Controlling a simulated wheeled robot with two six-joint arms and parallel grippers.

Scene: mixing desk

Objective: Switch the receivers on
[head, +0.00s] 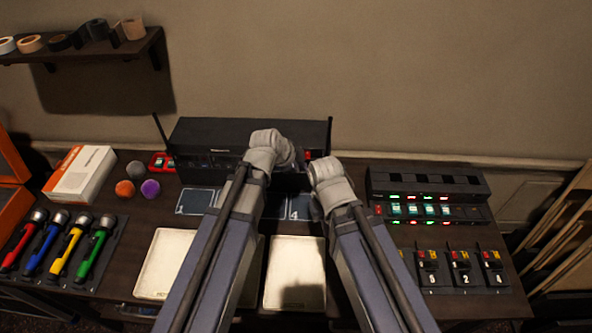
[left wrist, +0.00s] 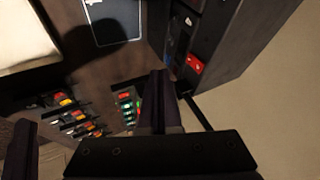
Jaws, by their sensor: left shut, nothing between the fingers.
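The receiver rack (head: 250,133) is a long black box with two antennas at the back middle of the desk. A red switch (head: 307,155) shows at the right end of its front. In the left wrist view the rack (left wrist: 235,40) stands at the upper right, with a red switch (left wrist: 194,65) on its face. My left gripper (left wrist: 157,76) is shut and empty, its tips apart from the red switch in that picture. In the head view my left wrist covers much of the rack's front. My right gripper (head: 326,172) is right of it, its fingers hidden. I cannot read the switch positions.
A charger (head: 425,183) with lit green and red lamps stands right of the rack, several bodypacks (head: 460,268) before it. Coloured microphones (head: 55,240), foam balls (head: 150,188) and a white box (head: 80,174) are left. Pale trays (head: 295,272) lie in front.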

